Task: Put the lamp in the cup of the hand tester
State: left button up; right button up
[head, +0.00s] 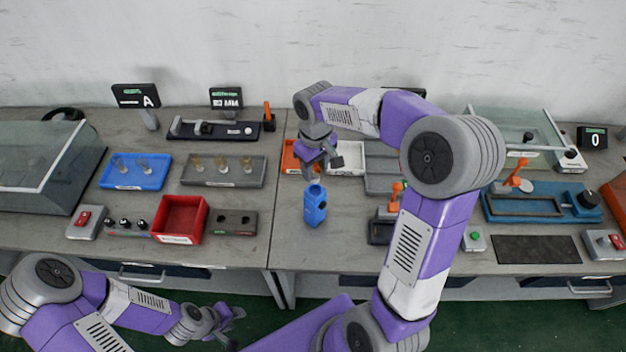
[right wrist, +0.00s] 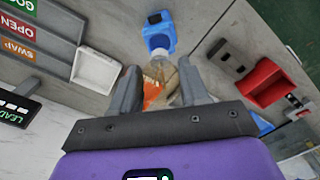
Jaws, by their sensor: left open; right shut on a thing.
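The hand tester (head: 315,212) is a blue upright device with a round cup on top, standing on the table just in front of my right gripper (head: 324,172). In the right wrist view the tester (right wrist: 158,33) lies beyond the fingertips. My right gripper (right wrist: 159,80) is shut on a small clear lamp (right wrist: 158,72), held between its fingers. The lamp is apart from the cup in the head view, where the gripper hides it. My left gripper (head: 222,322) is open and empty, low in front of the table's edge.
A blue tray (head: 133,183) and a grey tray (head: 222,181) hold several lamps at the left. A red bin (head: 180,218) stands in front of them. An orange bin (head: 291,160) and a white bin (head: 349,163) sit behind the tester. Table around the tester is clear.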

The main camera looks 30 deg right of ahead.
aim_at(315, 180)
jog(key=shift+f+b, duration=0.35)
jog(key=shift+f, duration=2.75)
jog(key=shift+f, duration=0.1)
jog(key=o, duration=1)
notch_tip(315, 180, up, 12)
jog(key=shift+r+p, duration=0.15)
jog(key=shift+p, duration=0.75)
